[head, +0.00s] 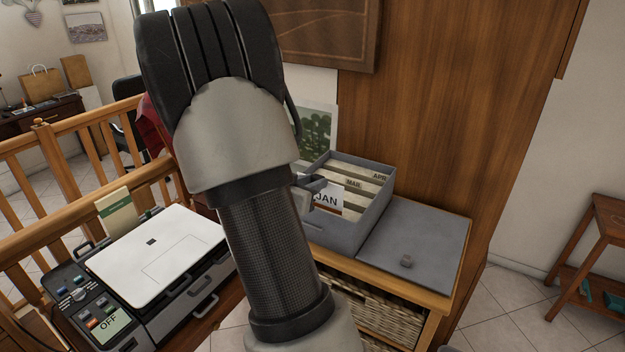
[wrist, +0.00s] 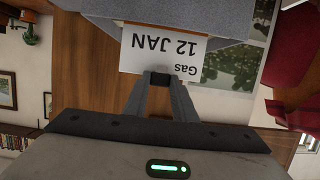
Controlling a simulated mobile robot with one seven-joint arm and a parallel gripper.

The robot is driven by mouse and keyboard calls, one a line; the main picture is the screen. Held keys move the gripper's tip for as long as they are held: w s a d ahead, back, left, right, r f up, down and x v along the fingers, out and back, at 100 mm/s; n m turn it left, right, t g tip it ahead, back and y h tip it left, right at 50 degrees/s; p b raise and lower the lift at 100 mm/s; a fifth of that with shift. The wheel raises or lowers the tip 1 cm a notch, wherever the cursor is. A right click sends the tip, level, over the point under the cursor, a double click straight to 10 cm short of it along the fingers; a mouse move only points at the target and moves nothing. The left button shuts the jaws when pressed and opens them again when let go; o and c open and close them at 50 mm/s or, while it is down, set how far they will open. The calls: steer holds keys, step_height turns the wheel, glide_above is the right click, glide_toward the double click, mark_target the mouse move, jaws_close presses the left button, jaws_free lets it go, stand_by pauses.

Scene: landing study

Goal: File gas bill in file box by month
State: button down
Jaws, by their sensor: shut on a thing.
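The grey file box (head: 350,232) stands open on a wooden cabinet, with cream dividers inside; tabs reading MAR and APR show, APR at the back. My gripper (wrist: 160,79) is shut on the white gas bill (wrist: 147,58), which reads "Gas 12 JAN" upside down in the wrist view. In the head view, a white sheet reading JAN (head: 328,199), which looks like the bill, is at the front of the box, partly behind my arm. In the wrist view the bill overlaps the box's grey side (wrist: 185,14). I cannot tell whether its lower edge is inside.
A grey lid (head: 412,252) with a knob lies flat right of the box. A printer (head: 160,257) with a white top and an OFF display stands at left. A leafy picture (head: 318,130) stands behind the box. A wood panel (head: 440,120) rises behind the cabinet.

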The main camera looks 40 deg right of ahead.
steer(key=shift+f, duration=0.4)
steer(key=shift+f+b, duration=2.45)
steer(key=shift+f, duration=0.65)
steer(key=c, duration=1.2)
jaws_free()
steer(key=shift+r, duration=0.1)
steer(key=shift+o, duration=0.2)
step_height(320, 180, up, 11)
steer(key=p, duration=0.7)
glide_above(319, 200)
steer(key=s+a, duration=0.1)
steer(key=a, duration=0.2)
steer(key=shift+a, duration=0.2)
